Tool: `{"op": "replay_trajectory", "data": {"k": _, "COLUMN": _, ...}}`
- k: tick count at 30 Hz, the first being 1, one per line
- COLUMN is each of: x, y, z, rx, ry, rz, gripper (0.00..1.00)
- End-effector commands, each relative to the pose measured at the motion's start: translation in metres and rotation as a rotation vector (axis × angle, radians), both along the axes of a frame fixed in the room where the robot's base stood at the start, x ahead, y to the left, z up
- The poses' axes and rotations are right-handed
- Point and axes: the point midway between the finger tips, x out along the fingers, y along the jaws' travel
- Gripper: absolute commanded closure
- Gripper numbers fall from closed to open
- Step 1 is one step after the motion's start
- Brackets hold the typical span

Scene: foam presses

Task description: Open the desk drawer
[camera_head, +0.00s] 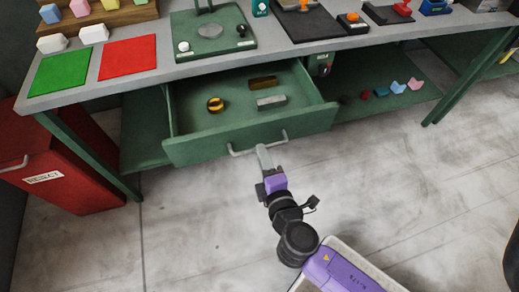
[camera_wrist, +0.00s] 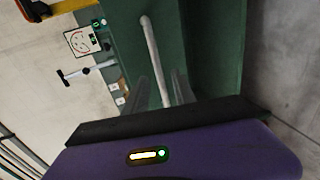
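The green desk drawer (camera_head: 255,134) is pulled out from under the desk, and its inside shows. Its grey bar handle (camera_head: 243,152) is on the front panel. The handle also shows in the wrist view as a pale bar (camera_wrist: 153,50). My gripper (camera_head: 264,155) is at the handle, in front of the drawer. In the wrist view the handle passes between the two fingers of my gripper (camera_wrist: 158,90). The fingers look apart, with gaps beside the bar. Inside the drawer lie a yellow-and-black roll (camera_head: 215,105), a brass-coloured block (camera_head: 263,83) and a grey block (camera_head: 271,102).
The desk top (camera_head: 160,72) holds a green mat (camera_head: 61,71), a red mat (camera_head: 128,57) and several fixtures. A red reject bin (camera_head: 75,165) stands at left. A lower shelf (camera_head: 385,85) holds small coloured pieces. The floor in front of the drawer is clear apart from my arm and base.

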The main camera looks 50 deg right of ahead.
Motion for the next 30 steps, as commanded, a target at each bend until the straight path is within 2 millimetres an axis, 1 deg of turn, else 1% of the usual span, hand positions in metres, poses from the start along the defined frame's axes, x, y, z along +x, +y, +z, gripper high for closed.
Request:
{"op": "replay_trajectory", "data": {"k": 1, "x": -0.008, "y": 0.005, "z": -0.001, "rx": 0.0, "ry": 0.002, "rz": 0.001, "gripper": 0.68}}
{"op": "replay_trajectory", "data": {"k": 3, "x": -0.016, "y": 0.011, "z": 0.002, "rx": 0.0, "ry": 0.002, "rz": 0.001, "gripper": 0.68}}
{"op": "replay_trajectory", "data": {"k": 9, "x": -0.029, "y": 0.02, "z": 0.006, "rx": 0.001, "ry": 0.001, "rz": 0.0, "gripper": 0.68}}
{"op": "replay_trajectory", "data": {"k": 28, "x": -0.03, "y": 0.021, "z": 0.008, "rx": 0.001, "ry": -0.001, "rz": 0.0, "gripper": 0.68}}
{"op": "replay_trajectory", "data": {"k": 30, "x": -0.028, "y": 0.024, "z": 0.008, "rx": 0.015, "ry": -0.01, "rz": 0.016, "gripper": 0.68}}
